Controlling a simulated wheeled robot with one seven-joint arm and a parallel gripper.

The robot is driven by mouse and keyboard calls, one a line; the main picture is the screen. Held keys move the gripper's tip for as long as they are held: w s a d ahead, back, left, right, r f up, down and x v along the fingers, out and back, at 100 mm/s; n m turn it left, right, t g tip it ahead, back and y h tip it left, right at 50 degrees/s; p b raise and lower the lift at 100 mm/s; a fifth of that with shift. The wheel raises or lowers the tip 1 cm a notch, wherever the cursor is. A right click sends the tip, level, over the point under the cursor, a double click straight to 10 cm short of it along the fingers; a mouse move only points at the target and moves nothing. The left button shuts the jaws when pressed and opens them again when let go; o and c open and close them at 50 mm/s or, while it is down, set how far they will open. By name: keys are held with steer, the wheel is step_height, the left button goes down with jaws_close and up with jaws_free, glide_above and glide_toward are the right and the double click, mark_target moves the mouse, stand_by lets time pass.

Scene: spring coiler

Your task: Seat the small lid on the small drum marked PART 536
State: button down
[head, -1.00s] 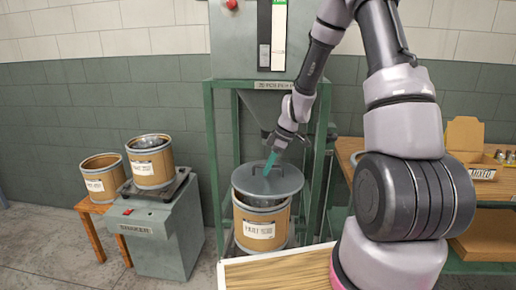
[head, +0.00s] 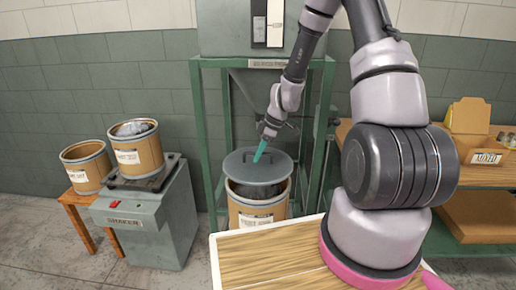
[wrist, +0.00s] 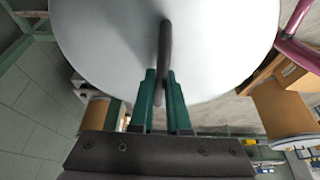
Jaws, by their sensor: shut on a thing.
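A round grey lid (head: 238,171) with a bar handle hangs over an open tan drum (head: 243,212) in the green frame. Dark contents show in the gap below the lid, so it is apart from the drum's rim at the front. The drum's white label (head: 256,220) is too small to read. My gripper (head: 261,157), with teal fingers, is shut on the lid's handle from above. In the wrist view the fingers (wrist: 160,86) pinch the dark handle (wrist: 166,45), and the pale lid (wrist: 100,40) fills the upper middle. The lid hides the drum's far rim.
Two open tan drums stand at left, one on a grey shaker (head: 150,225), one on a wooden stool (head: 76,203). Green posts (head: 207,150) flank the held lid. A wooden worktop (head: 265,258) lies in front. A bench at right holds a cardboard box (head: 470,118).

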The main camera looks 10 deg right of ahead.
mark_target(260, 162)
steer(key=shift+f, duration=2.55)
steer(key=shift+c, duration=1.2)
jaws_free()
steer(key=shift+r, duration=6)
